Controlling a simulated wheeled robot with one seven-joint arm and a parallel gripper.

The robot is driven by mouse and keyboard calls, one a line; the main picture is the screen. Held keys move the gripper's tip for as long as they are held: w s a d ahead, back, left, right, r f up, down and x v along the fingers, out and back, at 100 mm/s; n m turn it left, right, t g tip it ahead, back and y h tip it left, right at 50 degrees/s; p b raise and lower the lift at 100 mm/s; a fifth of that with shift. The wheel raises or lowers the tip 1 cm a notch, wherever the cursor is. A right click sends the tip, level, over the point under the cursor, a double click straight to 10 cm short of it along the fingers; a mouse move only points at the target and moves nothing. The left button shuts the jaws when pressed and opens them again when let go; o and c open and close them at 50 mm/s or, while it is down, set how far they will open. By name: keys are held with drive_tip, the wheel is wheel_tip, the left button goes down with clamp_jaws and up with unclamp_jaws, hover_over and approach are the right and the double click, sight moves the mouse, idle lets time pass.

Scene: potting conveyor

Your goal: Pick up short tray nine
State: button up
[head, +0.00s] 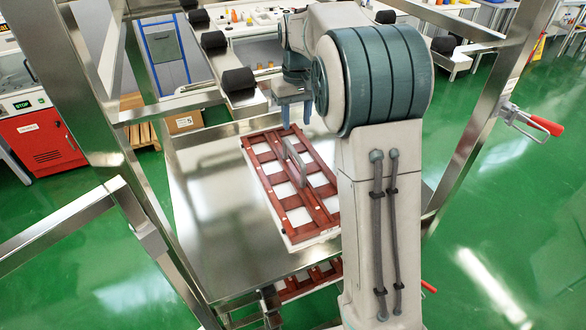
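A red-brown tray (262,181) with a grid of compartments and white showing through them lies on a metal shelf in the middle of the head view. A grey upright plate or handle (295,163) stands along its middle. No number can be read on it, so I cannot tell whether it is short tray nine. A second red-brown tray (291,287) shows partly on a lower level, mostly hidden by the shelf above. My gripper (296,120) points down near the far end of the upper tray. Its two fingers are apart with nothing between them. My arm hides the tray's right side.
The metal shelf (205,215) is bare left of the tray. Steel posts (95,110) of the rack frame stand left and right. A bench with black rollers (239,80) lies behind. A red-handled clamp (540,122) juts out at right.

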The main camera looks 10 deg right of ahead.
sight(294, 150)
drive_tip(key=f, duration=0.3)
drive_tip(key=w+f, duration=0.1)
drive_tip(key=f, duration=0.2)
drive_tip(key=w+f, duration=0.1)
drive_tip(key=f, duration=0.2)
drive_tip(key=shift+s+a+f+p, duration=0.15)
drive_tip(key=shift+f+p, duration=0.25)
drive_tip(key=shift+f, duration=0.95)
drive_tip(key=shift+s+a+f+p, duration=0.1)
drive_tip(key=shift+f+p, duration=0.3)
drive_tip(key=shift+f, duration=0.9)
drive_tip(key=shift+d+f, duration=0.1)
drive_tip(key=shift+f, duration=0.15)
drive_tip(key=shift+c, duration=0.3)
clamp_jaws()
